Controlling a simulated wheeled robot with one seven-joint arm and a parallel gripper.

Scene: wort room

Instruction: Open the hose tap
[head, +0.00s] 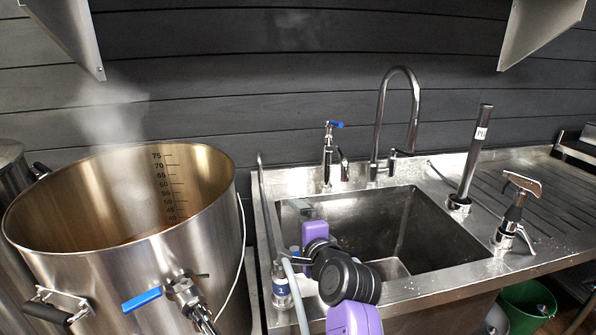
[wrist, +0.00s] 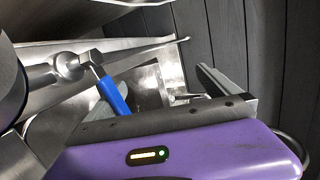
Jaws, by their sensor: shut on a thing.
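The hose tap shows in the wrist view as a steel body (wrist: 68,66) with a blue lever (wrist: 111,95). The lever's far end passes behind the dark edge of my purple gripper. In the head view my gripper (head: 294,257) is at the sink's left front edge, shut on the lever, with only a speck of blue showing there. My gripper hides most of the tap in the head view. A pale hose (head: 297,305) hangs beside it, near a small clear cylinder with a blue label (head: 281,288).
A large steaming kettle (head: 75,275) stands close on the left; its valve has another blue lever (head: 142,300). A pump dispenser (head: 515,210) stands on the right.

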